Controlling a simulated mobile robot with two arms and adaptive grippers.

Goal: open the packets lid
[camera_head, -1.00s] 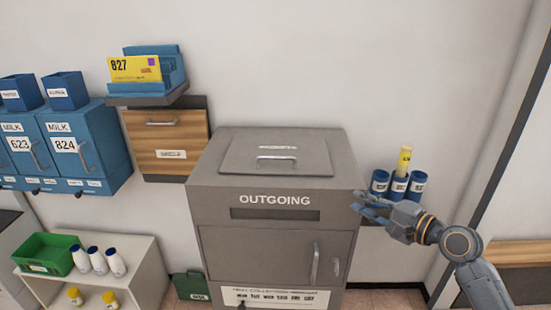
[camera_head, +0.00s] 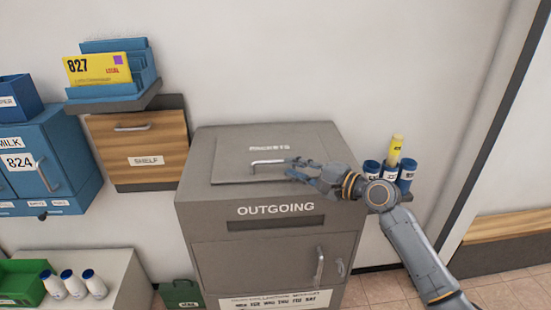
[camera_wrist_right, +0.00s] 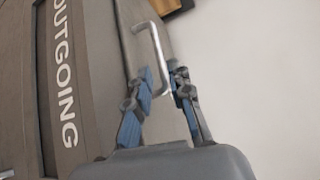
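The packets lid (camera_head: 232,170) is a flat grey panel on top of the grey OUTGOING box (camera_head: 335,220). It lies shut. Its silver bar handle (camera_head: 268,162) also shows in the wrist view (camera_wrist_right: 156,50). My right gripper (camera_head: 298,172) is over the right part of the lid, close to the right end of the handle. In the wrist view its blue-padded fingers (camera_wrist_right: 162,82) are apart, with the near end of the handle between the tips. I cannot tell whether they touch it. My left gripper is not in view.
A wooden shelf cabinet (camera_head: 150,160) with a blue tray of yellow mail (camera_head: 98,69) above it stands left of the box. Blue cups (camera_head: 407,174) and a yellow tube (camera_head: 394,150) are behind my right arm. The box front has a door handle (camera_head: 319,265).

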